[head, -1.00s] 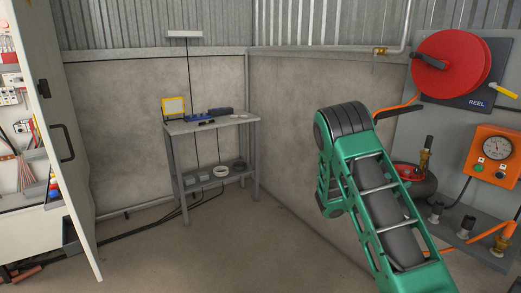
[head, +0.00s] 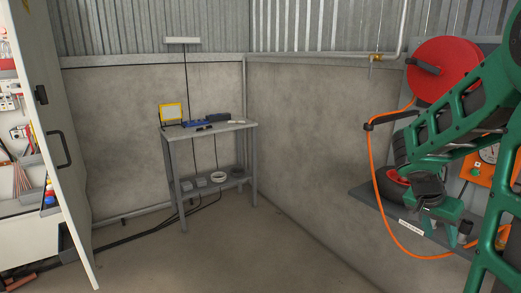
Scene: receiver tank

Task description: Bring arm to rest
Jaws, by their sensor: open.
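My green arm (head: 465,115) fills the right side of the head view, in front of the reel wall. Its black rounded joint (head: 402,150) is at the left end of a raised link, above the wall shelf. Another green link of mine runs down the right edge of the picture.
The red hose reel (head: 441,68) is behind my arm. Its orange hose (head: 377,190) hangs in a loop in front of the shelf (head: 385,212). A grey workbench (head: 235,126) stands at the back. An open cabinet door (head: 48,130) is at left. The middle floor is clear.

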